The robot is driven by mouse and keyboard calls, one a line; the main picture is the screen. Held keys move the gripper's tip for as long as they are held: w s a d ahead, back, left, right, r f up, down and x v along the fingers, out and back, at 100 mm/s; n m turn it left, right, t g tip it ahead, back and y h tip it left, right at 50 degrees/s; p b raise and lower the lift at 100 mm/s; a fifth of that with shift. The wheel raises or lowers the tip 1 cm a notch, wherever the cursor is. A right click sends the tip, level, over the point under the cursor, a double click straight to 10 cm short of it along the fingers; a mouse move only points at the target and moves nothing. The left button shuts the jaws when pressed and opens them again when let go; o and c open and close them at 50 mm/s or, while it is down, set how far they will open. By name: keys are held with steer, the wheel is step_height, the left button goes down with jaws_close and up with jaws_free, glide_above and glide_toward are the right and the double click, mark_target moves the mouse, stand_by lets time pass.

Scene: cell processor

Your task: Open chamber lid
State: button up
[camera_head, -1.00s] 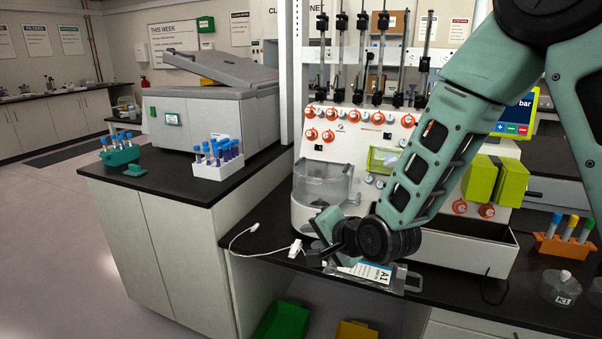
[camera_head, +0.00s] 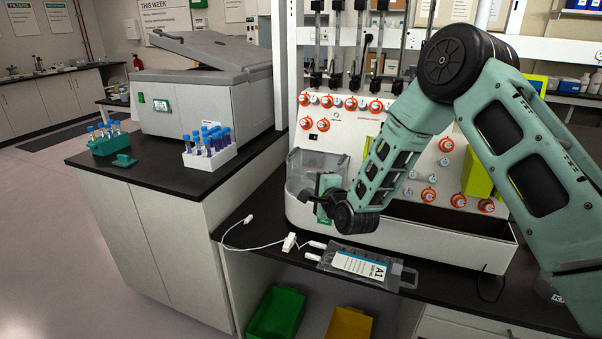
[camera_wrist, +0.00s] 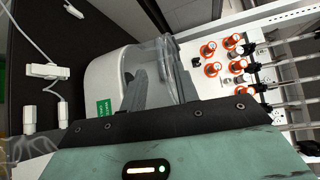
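The clear chamber (camera_head: 302,163) stands at the left front of the white cell processor (camera_head: 345,127). Its transparent lid and wall (camera_wrist: 163,60) show close up in the wrist view, above a white curved base (camera_wrist: 101,78). The lid looks closed, but my arm hides part of it. My gripper (camera_head: 318,188) is in front of the chamber. In the wrist view my gripper (camera_wrist: 160,88) has its dark fingers apart, with the clear plastic just beyond and partly between them. I cannot tell whether they touch it.
A clear bag labelled A1 (camera_head: 358,264) lies on the black bench below my gripper, beside a white cable with a clip (camera_head: 289,242). A tube rack (camera_head: 210,157) and a grey centrifuge (camera_head: 205,105) stand on the left bench. Green (camera_head: 277,314) and yellow (camera_head: 350,325) bins sit below.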

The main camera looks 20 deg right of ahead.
mark_target(301, 176)
steer(key=p+x, duration=0.1)
steer(key=x, duration=0.7)
steer(key=shift+p, duration=0.35)
jaws_close()
